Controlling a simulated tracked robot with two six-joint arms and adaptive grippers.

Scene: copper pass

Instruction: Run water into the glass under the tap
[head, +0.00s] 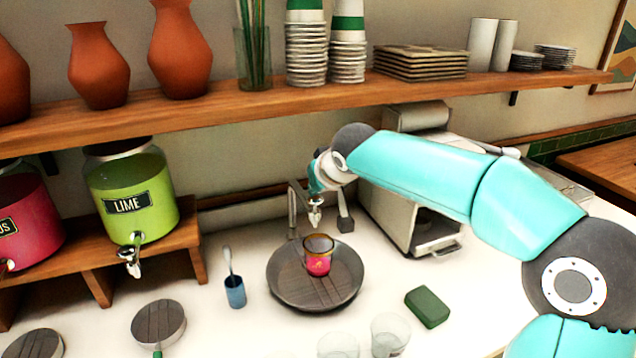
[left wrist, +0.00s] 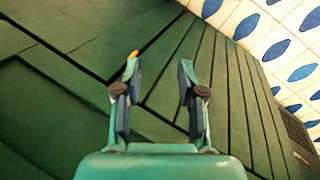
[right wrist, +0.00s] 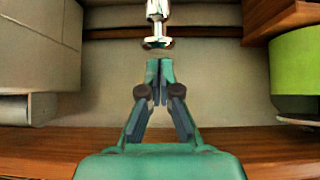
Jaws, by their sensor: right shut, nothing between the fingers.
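A pink glass with a gold rim (head: 318,257) stands upright in a round grey basin (head: 287,283). The tap's grey post (head: 292,212) rises behind it, and a chrome tap part (head: 315,214) is above the glass. No water stream is visible, and I cannot tell what is in the glass. My right gripper (head: 316,190) is at the tap; in the right wrist view its fingers (right wrist: 159,78) are shut and empty, close to the chrome part (right wrist: 157,28). I cannot tell whether they touch. My left gripper (left wrist: 159,72) is open and empty, facing green panels, outside the head view.
A lime dispenser (head: 134,190) stands left, a grey machine (head: 398,200) right of the tap. A blue cup with a brush (head: 235,290), a green block (head: 427,307) and clear glasses (head: 390,335) are on the counter. A loaded wooden shelf (head: 300,99) runs above.

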